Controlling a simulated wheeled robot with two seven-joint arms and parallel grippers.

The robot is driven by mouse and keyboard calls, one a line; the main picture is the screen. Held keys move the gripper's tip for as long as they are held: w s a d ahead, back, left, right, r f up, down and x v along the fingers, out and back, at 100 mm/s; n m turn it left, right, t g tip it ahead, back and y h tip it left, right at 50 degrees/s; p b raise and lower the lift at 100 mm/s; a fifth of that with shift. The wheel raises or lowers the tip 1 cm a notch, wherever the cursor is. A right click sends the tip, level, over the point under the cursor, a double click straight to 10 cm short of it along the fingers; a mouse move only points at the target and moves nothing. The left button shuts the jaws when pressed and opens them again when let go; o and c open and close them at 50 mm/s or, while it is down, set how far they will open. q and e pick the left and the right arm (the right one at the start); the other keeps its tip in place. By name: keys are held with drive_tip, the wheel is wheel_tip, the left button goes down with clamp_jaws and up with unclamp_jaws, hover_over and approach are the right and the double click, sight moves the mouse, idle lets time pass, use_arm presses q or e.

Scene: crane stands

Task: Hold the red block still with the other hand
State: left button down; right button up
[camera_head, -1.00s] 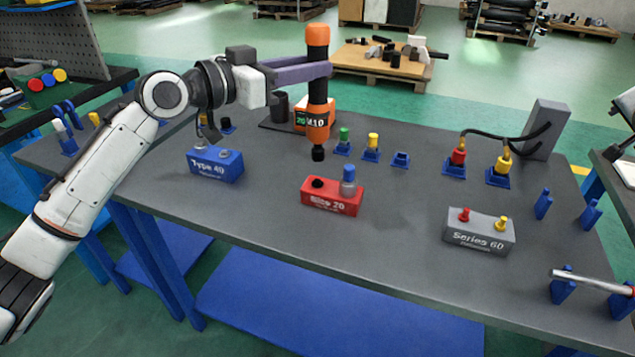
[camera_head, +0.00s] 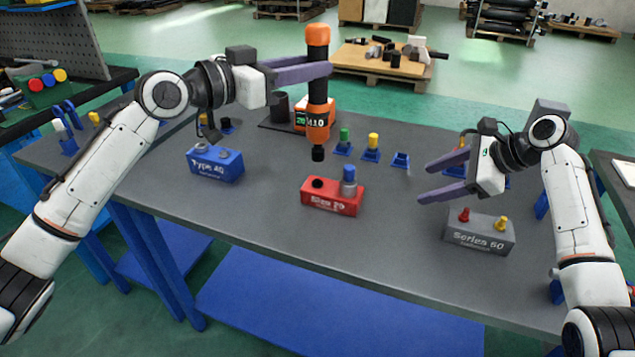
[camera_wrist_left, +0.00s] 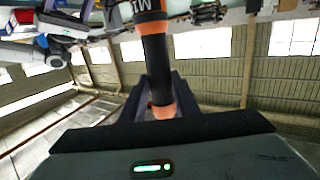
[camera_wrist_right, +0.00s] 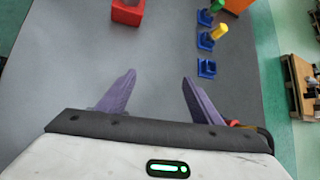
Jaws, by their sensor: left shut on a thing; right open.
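The red block (camera_head: 332,202) sits on the grey table with a dark round hole at its left and a blue-topped peg (camera_head: 349,176) at its right. Part of it shows at the top of the right wrist view (camera_wrist_right: 127,13). My left gripper (camera_head: 318,72) is shut on an orange and black screwdriver (camera_head: 318,104), held upright with its black tip above the block's left part. The tool also shows in the left wrist view (camera_wrist_left: 156,62). My right gripper (camera_head: 423,182) is open and empty, right of the red block and apart from it, fingers pointing left.
A blue block (camera_head: 215,164) stands to the left and a grey block (camera_head: 479,234) sits below my right gripper. Small blue holders (camera_head: 400,160) with green and yellow pegs stand behind. The table between red block and right gripper is clear.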

sight(361, 197)
drive_tip(key=s+a+y, duration=0.1)
drive_tip(key=a, duration=0.1)
drive_tip(key=s+a+g+y, duration=0.1)
drive_tip(key=a, duration=0.2)
drive_tip(key=s+a+r+y, duration=0.1)
drive_tip(key=a, duration=0.2)
drive_tip(key=shift+s+a+m+g+y, duration=0.2)
drive_tip(key=shift+s+m+g+y, duration=0.1)
drive_tip(key=shift+s+m+g, duration=0.1)
drive_tip(key=shift+a+f, duration=0.1)
drive_tip(key=shift+a, duration=0.15)
drive_tip(key=shift+x, duration=4.25)
drive_tip(key=c, duration=1.1)
